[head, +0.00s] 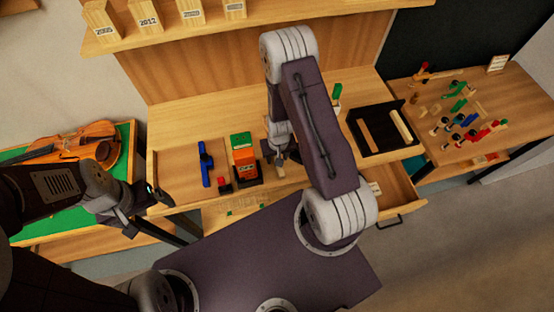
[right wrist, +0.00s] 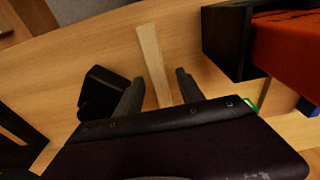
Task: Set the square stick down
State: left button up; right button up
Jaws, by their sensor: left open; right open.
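The square stick (right wrist: 152,60) is a pale wooden bar. In the right wrist view it lies between the spread fingers of my right gripper (right wrist: 160,78), with a gap on each side. It appears to rest on the bench top; its near end is hidden by the gripper body. In the head view my right gripper (head: 281,156) is low over the bench, partly covered by my own arm, and the stick shows only as a small pale strip. My left gripper (head: 153,196) is open and empty at the left, near the bench's front left corner.
An orange and black box with green (head: 244,158) and a blue tool (head: 205,163) stand left of my right gripper. A black tray (head: 371,151) holding wooden bars is to the right. A drawer (head: 398,200) is open below. A violin (head: 75,147) lies far left.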

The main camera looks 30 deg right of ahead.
grip_shut()
jog(key=shift+r, duration=0.15)
jog(key=shift+w+r, duration=0.1)
jog(key=shift+r, duration=0.25)
notch_tip(320, 180, up, 4)
jog(key=shift+f+p, duration=0.15)
jog(key=shift+p, duration=0.65)
jog(key=shift+s+d+f+b, duration=0.1)
jog(key=shift+s+d+b, duration=0.3)
jog(key=shift+s+b, duration=0.65)
jog(key=s+d+r+b, duration=0.3)
jog(key=s+r+b, duration=0.3)
jog(key=s+b, duration=0.3)
jog(key=shift+d+r+b, duration=0.25)
jog(key=shift+b, duration=1)
